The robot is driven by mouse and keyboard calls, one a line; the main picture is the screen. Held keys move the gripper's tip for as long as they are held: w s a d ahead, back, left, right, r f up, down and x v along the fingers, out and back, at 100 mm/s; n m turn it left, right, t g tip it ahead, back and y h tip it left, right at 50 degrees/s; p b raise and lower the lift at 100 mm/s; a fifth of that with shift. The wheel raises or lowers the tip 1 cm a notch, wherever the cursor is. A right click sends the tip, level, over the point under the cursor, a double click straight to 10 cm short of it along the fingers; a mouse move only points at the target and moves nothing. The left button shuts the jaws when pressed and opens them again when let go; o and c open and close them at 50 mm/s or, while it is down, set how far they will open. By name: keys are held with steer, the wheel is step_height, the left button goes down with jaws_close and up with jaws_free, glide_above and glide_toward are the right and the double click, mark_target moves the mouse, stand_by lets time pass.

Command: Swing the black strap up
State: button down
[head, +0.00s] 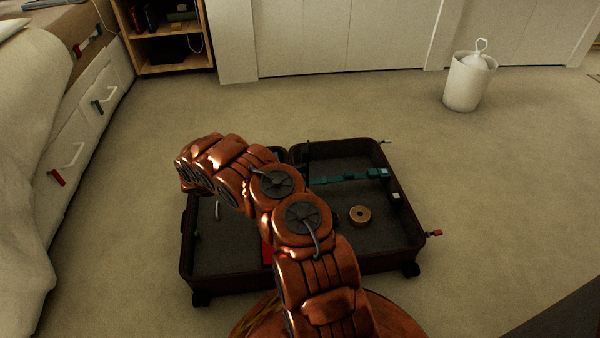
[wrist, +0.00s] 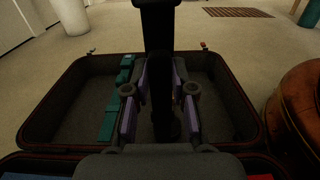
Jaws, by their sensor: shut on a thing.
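The black strap (wrist: 158,28) stands upright in the middle of the wrist view, running from the top edge down toward the suitcase floor. My gripper (wrist: 160,90) has its purple-lined fingers on either side of the strap and is shut on it. In the head view a thin dark upright piece (head: 308,152), seemingly the strap, shows beside my arm. The open suitcase (head: 392,230) lies flat on the floor. My copper arm hides the gripper and part of the suitcase in the head view.
A teal strap (head: 345,179) crosses one suitcase half, and a round tan roll (head: 360,215) lies in it. A white bin (head: 467,85) stands at the back right. Drawers (head: 75,150) and a shelf (head: 165,45) line the left and back. Carpet around the suitcase is clear.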

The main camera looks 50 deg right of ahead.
steer(key=shift+w+a+f+g+h+b, duration=0.25)
steer(key=shift+w+a+g+h, duration=0.15)
steer(key=shift+w+a, duration=0.15)
steer(key=shift+w+a+f+g+h+b, duration=0.2)
steer(key=shift+w+a+g+h, duration=0.1)
steer(key=shift+w+a+h, duration=0.25)
steer(key=shift+a, duration=0.25)
steer(key=c, duration=1.2)
jaws_free()
steer(key=shift+w, duration=0.1)
steer(key=shift+c, duration=0.2)
steer(key=shift+o, duration=1.4)
steer(key=shift+a+f, duration=0.1)
steer(key=v, duration=0.7)
steer(key=shift+w+a, duration=0.1)
